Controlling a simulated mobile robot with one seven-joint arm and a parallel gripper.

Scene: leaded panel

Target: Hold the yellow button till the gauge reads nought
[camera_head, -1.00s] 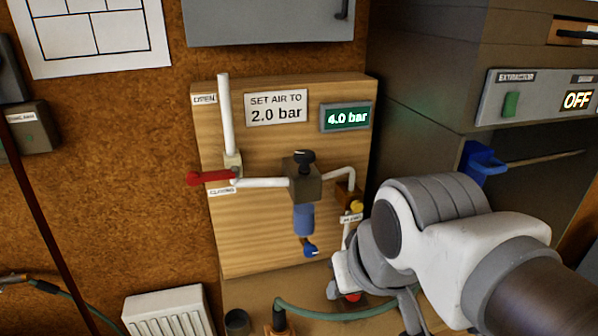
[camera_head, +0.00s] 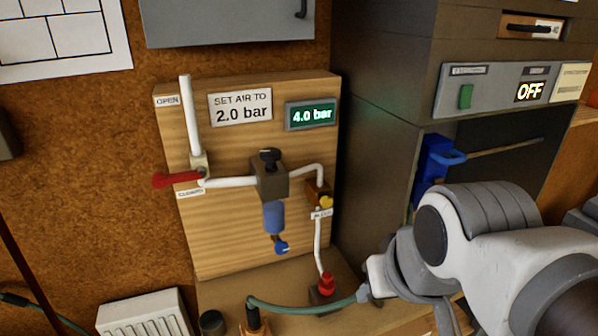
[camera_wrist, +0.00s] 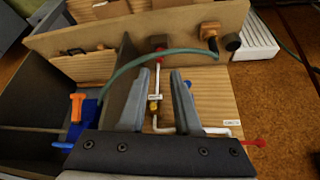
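The yellow button (camera_head: 326,202) sits on a brown block at the right side of the wooden panel (camera_head: 225,240), above a small label. The gauge (camera_head: 311,115) at the panel's upper right is green and reads 4.0 bar. My arm is at the lower right of the head view, with its hand right of the red fitting and clear of the button; the fingers are hard to make out there. In the wrist view my gripper (camera_wrist: 160,72) has its fingers apart with nothing held. The yellow button (camera_wrist: 153,107) shows beyond the gap between them.
A sign reads "SET AIR TO 2.0 bar" (camera_head: 240,107). A red lever (camera_head: 177,180) points left. A black-topped regulator (camera_head: 270,176) and a red fitting (camera_head: 326,284) are near the button. A green hose (camera_head: 300,309) crosses below. A grey cabinet (camera_head: 385,110) stands right.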

